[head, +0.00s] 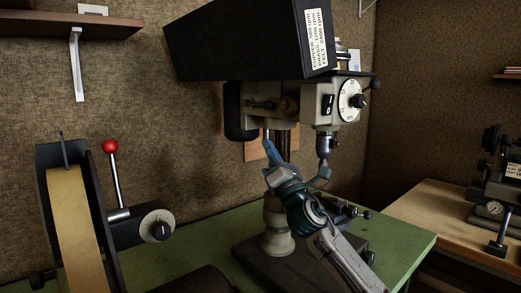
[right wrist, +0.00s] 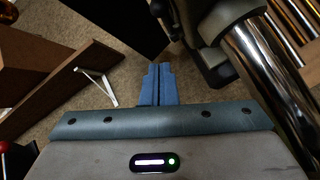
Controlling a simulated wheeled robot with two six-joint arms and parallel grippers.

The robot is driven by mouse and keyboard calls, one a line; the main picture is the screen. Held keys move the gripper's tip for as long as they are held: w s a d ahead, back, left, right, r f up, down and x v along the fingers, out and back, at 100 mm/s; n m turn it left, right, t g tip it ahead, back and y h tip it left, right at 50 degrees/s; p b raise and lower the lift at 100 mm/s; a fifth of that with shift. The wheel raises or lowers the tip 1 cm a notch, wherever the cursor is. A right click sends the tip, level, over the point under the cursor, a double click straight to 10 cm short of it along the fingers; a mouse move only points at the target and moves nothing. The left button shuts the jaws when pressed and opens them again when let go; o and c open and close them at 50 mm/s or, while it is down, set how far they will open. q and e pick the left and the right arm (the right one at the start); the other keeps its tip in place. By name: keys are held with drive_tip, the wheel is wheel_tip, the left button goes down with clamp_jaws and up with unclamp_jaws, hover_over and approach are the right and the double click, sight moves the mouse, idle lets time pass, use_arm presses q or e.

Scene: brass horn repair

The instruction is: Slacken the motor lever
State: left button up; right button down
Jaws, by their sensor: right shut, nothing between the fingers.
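The drill press (head: 290,110) stands on the green bench, with a black belt cover (head: 245,45) on top. A dark motor-like block (head: 238,112) sits at its left side, under the cover. In the right wrist view the shut fingers (right wrist: 156,82) touch nothing visible. My left gripper is not in view.
A belt grinder (head: 72,220) with a red-knobbed lever (head: 112,165) stands at the left. A metal column (right wrist: 275,60) is close on the right in the wrist view. A wall shelf (head: 60,27) hangs at upper left. The green bench (head: 405,237) is clear at its right end.

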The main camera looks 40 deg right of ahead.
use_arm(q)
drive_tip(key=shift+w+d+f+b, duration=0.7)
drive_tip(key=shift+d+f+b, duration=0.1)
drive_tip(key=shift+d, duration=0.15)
use_arm(e)
drive_tip(key=v, duration=0.3)
drive_tip(key=shift+s+a, duration=0.15)
drive_tip(key=shift+s, duration=0.1)
